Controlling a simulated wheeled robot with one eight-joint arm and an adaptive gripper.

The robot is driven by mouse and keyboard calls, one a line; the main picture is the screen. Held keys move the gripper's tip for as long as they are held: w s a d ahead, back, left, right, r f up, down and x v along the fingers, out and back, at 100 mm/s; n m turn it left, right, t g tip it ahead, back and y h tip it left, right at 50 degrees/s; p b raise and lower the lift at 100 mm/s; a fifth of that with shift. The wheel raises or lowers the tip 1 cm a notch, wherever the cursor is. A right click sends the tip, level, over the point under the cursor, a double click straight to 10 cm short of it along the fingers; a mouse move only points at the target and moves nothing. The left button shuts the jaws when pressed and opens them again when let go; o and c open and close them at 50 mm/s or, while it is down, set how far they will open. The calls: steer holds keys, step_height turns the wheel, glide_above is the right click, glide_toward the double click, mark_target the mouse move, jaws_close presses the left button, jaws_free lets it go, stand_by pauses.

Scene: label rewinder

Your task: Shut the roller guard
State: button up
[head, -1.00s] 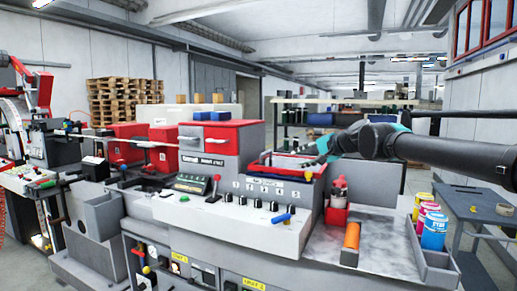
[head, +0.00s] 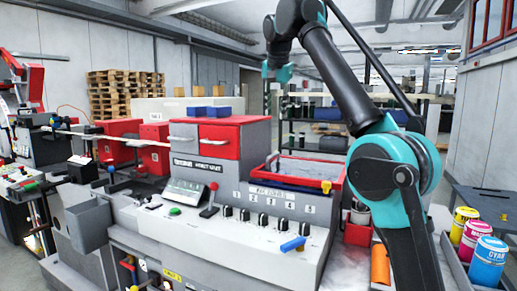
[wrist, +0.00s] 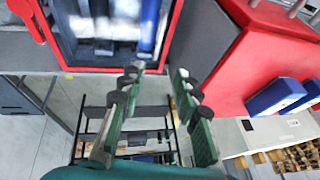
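A red-framed part (head: 340,183), apparently the roller guard, sits on the grey machine top right of the red cabinet; I cannot tell whether it is open or shut. In the wrist view, a red frame (wrist: 112,71) surrounds a dark space with shiny white and blue shapes. My gripper (head: 279,74) is raised above and behind the machine top in the head view, clear of the frame. In the wrist view, the fingers of my gripper (wrist: 157,85) are spread with an empty gap between them, just below the red frame in the picture.
The red cabinet (head: 232,140) stands left of the frame, with blue blocks (head: 219,112) on top. A control panel with knobs (head: 262,218) and a blue handle (head: 292,244) is in front. Ink cans (head: 487,262) stand at right. Shelves (head: 310,108) stand behind.

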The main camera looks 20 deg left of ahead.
glide_toward(274, 155)
steer(key=x, duration=0.8)
steer(key=shift+w+a+r, duration=0.2)
steer(key=shift+w+a, duration=0.05)
steer(key=shift+w, duration=0.05)
jaws_close()
stand_by(0.4)
